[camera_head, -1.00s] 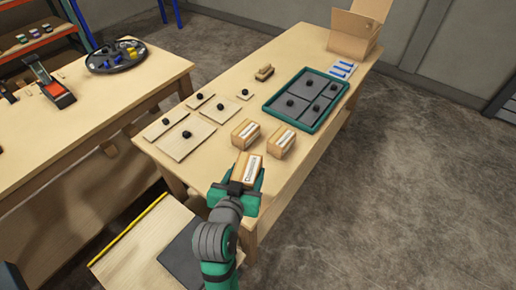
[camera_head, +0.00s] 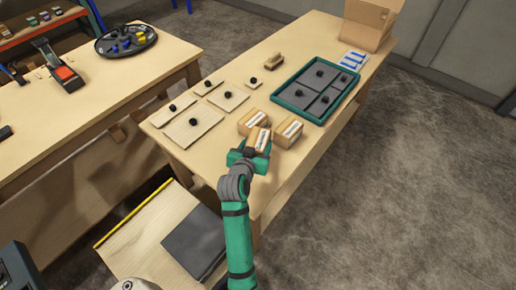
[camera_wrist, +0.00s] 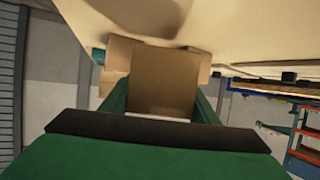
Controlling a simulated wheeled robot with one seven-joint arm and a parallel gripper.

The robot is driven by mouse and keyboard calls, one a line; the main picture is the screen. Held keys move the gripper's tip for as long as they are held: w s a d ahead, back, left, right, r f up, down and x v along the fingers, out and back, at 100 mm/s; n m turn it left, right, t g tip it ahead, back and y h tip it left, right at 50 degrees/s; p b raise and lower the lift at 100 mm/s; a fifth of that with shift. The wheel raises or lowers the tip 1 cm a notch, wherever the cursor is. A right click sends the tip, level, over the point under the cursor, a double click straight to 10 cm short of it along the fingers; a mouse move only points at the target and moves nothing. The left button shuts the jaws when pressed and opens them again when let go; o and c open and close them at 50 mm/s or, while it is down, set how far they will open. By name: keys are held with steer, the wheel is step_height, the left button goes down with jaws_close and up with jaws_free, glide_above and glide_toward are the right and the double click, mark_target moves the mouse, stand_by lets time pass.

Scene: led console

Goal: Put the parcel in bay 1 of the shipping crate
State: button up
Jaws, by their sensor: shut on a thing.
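My gripper (camera_head: 250,153) is shut on a small brown parcel (camera_head: 258,140) with a white label. It holds the parcel near the table's front edge, close before two similar parcels (camera_head: 252,121) (camera_head: 288,133). In the wrist view the held brown parcel (camera_wrist: 160,82) fills the space between my green fingers. A teal-rimmed tray (camera_head: 296,103) lies beyond, to the right. Grey panels with black knobs divide its inside. I see no bay numbers, and I cannot tell for sure whether this tray is the shipping crate.
Several wooden plates with black knobs (camera_head: 192,128) lie left of the tray. A small wooden block (camera_head: 274,61) lies behind. An open cardboard box (camera_head: 368,22) and blue-white cards (camera_head: 352,60) are at the far end. A second table (camera_head: 90,98) stands left.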

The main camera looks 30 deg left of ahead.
steer(key=shift+w+a+f, duration=0.15)
steer(key=shift+w+f, duration=0.1)
steer(key=shift+f, duration=1.7)
steer(key=shift+w+f, duration=0.1)
steer(key=o, duration=1.2)
steer(key=shift+o, duration=0.2)
